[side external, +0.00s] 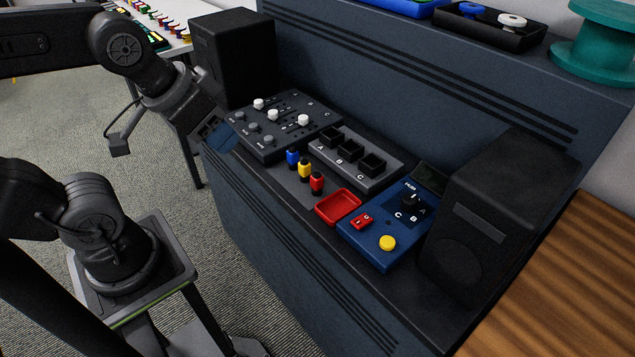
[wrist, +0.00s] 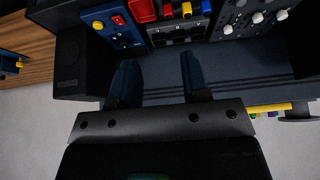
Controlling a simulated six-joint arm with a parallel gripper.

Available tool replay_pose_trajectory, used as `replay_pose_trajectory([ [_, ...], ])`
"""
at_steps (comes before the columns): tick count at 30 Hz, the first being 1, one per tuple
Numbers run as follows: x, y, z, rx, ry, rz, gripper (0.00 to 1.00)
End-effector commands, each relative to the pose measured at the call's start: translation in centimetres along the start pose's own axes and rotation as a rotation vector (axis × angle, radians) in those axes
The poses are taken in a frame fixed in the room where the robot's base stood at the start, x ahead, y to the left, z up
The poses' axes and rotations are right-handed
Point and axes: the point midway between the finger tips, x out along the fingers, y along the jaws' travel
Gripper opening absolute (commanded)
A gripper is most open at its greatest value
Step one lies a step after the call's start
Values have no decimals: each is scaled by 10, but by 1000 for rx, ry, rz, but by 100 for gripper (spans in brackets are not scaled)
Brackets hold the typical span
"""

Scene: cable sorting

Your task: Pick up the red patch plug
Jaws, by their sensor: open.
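The red patch plug (side external: 317,183) stands upright on the dark console, at the right end of a row with a yellow plug (side external: 304,168) and a blue plug (side external: 292,158). In the wrist view the red plug (wrist: 167,8) is at the top edge, partly cut off. My gripper (side external: 220,136) is left of the plugs in the side external view, near the mixer's left end and well apart from the red plug. In the wrist view its two blue fingers (wrist: 158,72) are spread, with nothing between them.
A red tray (side external: 338,206) lies just right of the red plug. A socket block (side external: 356,160) marked A, B, C is behind the plugs. A mixer (side external: 287,125) with knobs, a blue control box (side external: 385,235) and two black speakers (side external: 235,55) (side external: 490,225) also stand on the console.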

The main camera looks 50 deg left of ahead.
Motion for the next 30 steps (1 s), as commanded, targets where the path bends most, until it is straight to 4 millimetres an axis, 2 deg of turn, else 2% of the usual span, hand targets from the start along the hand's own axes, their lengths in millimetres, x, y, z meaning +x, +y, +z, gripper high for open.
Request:
replay_pose_trajectory([
  [1,0,0,0,0,0,0,47],
  [5,0,0,0,0,0,0,60],
  [13,1,0,-2,13,-6,0,60],
  [17,6,0,-17,109,-48,2,60],
  [23,37,-2,-62,430,-178,37,60],
  [26,61,-3,-84,606,-241,73,60],
  [30,102,-4,-108,846,-323,145,60],
])
